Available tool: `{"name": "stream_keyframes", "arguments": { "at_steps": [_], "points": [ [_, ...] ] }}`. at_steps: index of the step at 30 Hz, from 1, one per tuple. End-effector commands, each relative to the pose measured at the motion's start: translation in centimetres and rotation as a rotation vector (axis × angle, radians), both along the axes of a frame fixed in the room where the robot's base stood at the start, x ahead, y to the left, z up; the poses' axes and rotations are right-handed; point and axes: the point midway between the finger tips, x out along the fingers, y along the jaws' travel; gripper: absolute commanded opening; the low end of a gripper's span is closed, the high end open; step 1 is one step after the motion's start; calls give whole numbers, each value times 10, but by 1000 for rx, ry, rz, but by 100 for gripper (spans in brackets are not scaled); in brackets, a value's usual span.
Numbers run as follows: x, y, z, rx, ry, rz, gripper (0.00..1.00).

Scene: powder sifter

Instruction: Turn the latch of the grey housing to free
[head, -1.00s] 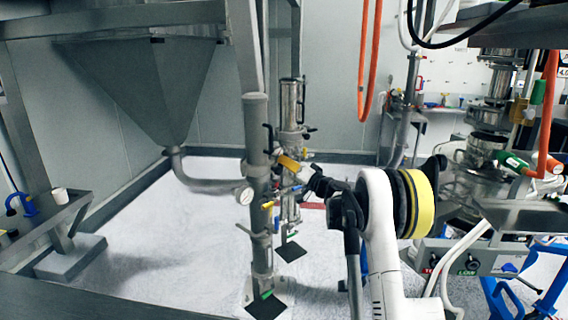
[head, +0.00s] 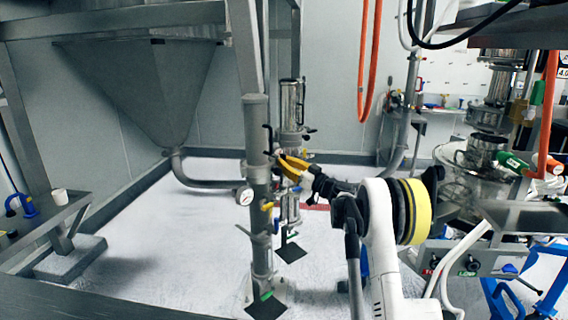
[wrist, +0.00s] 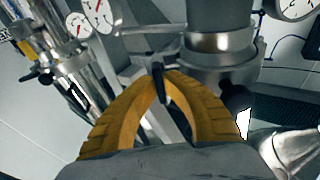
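The grey housing (head: 258,180) is an upright grey metal column left of my arm in the head view. Its metal body also fills the upper middle of the wrist view (wrist: 220,62). The latch (wrist: 158,82) is a thin black lever in front of the housing. My gripper (wrist: 161,77) has two yellow ribbed fingers that arch together, with the lever between their tips; they appear shut on it. In the head view my gripper (head: 281,159) reaches leftward to the column's side. The latch's pivot is not clearly visible.
A second shiny cylinder (head: 291,105) stands just behind the column. A round gauge (head: 244,196) and small valve handles stick out nearby. Orange hoses (head: 366,60) hang behind. A large hopper (head: 140,90) stands at left. White floor around the column's foot is mostly clear.

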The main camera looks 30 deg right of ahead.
Motion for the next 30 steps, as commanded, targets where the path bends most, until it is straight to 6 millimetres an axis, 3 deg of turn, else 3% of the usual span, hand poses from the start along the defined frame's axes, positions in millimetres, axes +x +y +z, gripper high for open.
{"name": "stream_keyframes", "arguments": {
  "at_steps": [17,18,19,30],
  "points": [
    [0,0,0,-27,-10,0,0],
    [0,0,0,-26,-10,0,21],
    [0,0,0,-26,-10,0,30],
    [-4,-2,0,-25,-10,-1,32]
  ]
}}
